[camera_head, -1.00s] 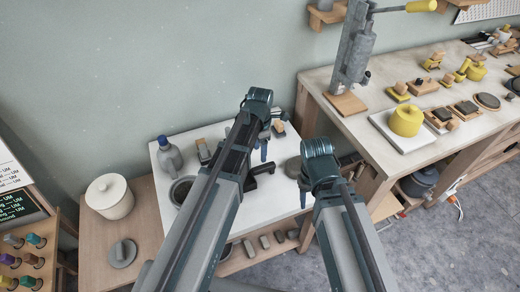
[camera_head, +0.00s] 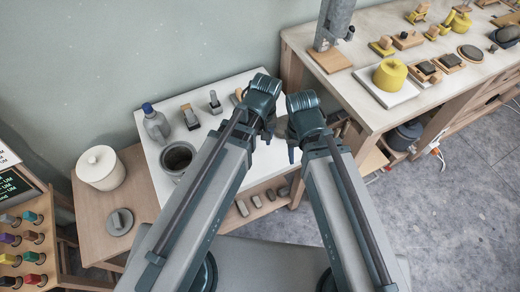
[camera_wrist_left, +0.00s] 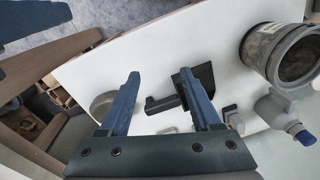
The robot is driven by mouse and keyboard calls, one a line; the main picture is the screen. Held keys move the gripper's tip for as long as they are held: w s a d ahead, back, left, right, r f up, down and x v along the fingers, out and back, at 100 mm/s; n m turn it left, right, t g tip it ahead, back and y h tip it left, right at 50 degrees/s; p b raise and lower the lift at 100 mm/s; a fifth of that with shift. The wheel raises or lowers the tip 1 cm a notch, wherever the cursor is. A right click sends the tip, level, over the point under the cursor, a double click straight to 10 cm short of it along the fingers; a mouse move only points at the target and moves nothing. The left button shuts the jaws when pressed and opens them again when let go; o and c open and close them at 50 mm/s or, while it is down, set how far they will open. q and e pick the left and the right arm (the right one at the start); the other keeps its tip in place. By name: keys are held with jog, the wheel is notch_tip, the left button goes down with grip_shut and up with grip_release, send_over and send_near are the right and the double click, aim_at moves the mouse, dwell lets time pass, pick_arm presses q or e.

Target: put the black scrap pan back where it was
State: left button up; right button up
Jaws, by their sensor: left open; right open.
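The black scrap pan (camera_wrist_left: 203,80) lies on the white table (camera_wrist_left: 135,57), with its handle (camera_wrist_left: 162,103) pointing left in the left wrist view. In the head view the pan is hidden, apparently behind my left arm. My left gripper (camera_wrist_left: 158,75) is open, and the pan's handle shows between its fingers in the picture; I see no grip on it. In the head view my left gripper (camera_head: 262,135) is over the white table's right part. My right gripper (camera_head: 292,152) is open close beside it, near the table's right edge.
A round grey item (camera_wrist_left: 108,105) lies left of the pan in the wrist view. A wooden workbench (camera_head: 350,105) stands close on the right.

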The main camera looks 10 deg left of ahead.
pick_arm(q)
jog(key=s+m, duration=0.1)
jog(key=m, duration=0.1)
jog(key=s+m, duration=0.1)
jog(key=m, duration=0.2)
jog(key=s+d+m, duration=0.1)
jog(key=s+m, duration=0.1)
jog(key=shift+s, duration=0.1)
jog(key=shift+a, duration=0.1)
